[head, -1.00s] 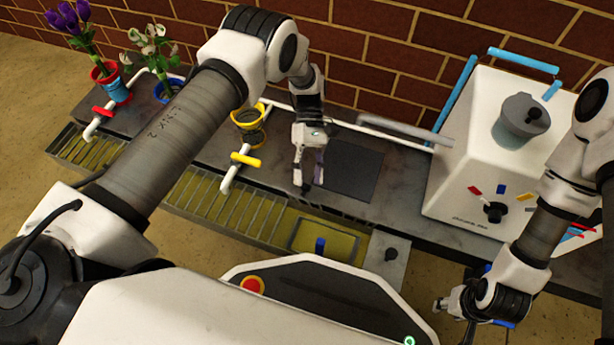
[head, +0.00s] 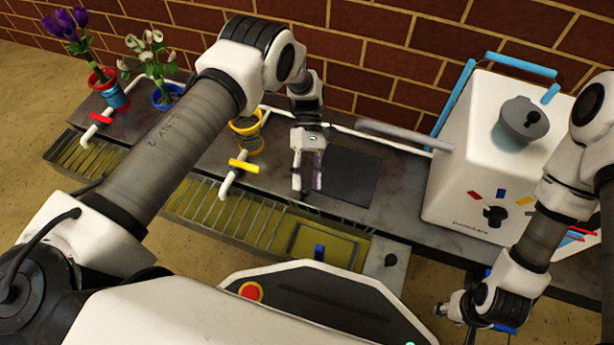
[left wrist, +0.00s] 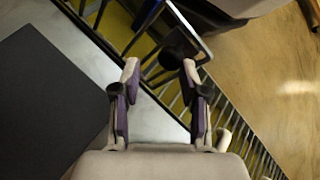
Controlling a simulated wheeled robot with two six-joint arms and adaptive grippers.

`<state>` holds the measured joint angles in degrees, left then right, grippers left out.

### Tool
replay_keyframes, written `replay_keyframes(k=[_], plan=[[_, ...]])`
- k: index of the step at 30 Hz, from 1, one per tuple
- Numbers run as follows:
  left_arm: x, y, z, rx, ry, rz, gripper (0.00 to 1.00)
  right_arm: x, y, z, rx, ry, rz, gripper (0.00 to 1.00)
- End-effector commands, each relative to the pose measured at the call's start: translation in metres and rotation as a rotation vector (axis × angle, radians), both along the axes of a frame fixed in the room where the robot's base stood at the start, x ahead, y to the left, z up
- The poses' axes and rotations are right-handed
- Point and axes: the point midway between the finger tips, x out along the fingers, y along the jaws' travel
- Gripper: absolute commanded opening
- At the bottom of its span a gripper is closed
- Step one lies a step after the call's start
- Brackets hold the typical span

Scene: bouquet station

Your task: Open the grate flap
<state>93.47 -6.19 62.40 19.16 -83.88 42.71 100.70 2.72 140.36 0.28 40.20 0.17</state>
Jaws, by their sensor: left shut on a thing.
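The grating (head: 215,210) runs along the front of the counter. At its right end is the framed grate flap (head: 345,243) over a yellowish trough, with a blue piece (head: 320,251) at its front. My left gripper (head: 305,191) points down at the counter's front edge, just behind the flap. In the left wrist view its purple-padded fingers (left wrist: 159,70) stand apart, with the dark flap frame (left wrist: 165,15) and a dark knob-like part at their tips. It is shut on this part; the exact contact is unclear. My right gripper (head: 455,306) hangs low at the right, partly hidden; its jaws are unclear.
A dark square mat (head: 350,177) lies right of my left gripper. A white machine (head: 475,150) with a grey lever stands on the right. Yellow (head: 246,125), blue and red pots and white pipes with a yellow valve (head: 243,167) are on the left. A brick wall closes the back.

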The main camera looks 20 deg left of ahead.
Motion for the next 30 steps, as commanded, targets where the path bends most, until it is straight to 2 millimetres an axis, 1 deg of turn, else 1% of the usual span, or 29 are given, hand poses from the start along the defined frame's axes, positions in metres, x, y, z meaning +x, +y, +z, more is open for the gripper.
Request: replay_keyframes(k=[1,20,21,30], plan=[[-0.0032,-0.0047,-0.0118,0.000,-0.004,0.007,0.00,0.0000,0.0000,-0.0033,0.000,0.000,0.000,0.40],[-0.0033,-0.0047,-0.0118,0.000,-0.004,0.007,0.00,0.0000,0.0000,-0.0033,0.000,0.000,0.000,0.40],[-0.0035,-0.0047,-0.0118,0.000,-0.004,0.007,0.51,0.0000,0.0000,-0.0033,0.000,0.000,0.000,0.40],[-0.0018,-0.0034,-0.0086,0.000,-0.006,0.008,0.51,-0.0001,0.0000,-0.0018,0.000,0.000,0.000,0.40]])
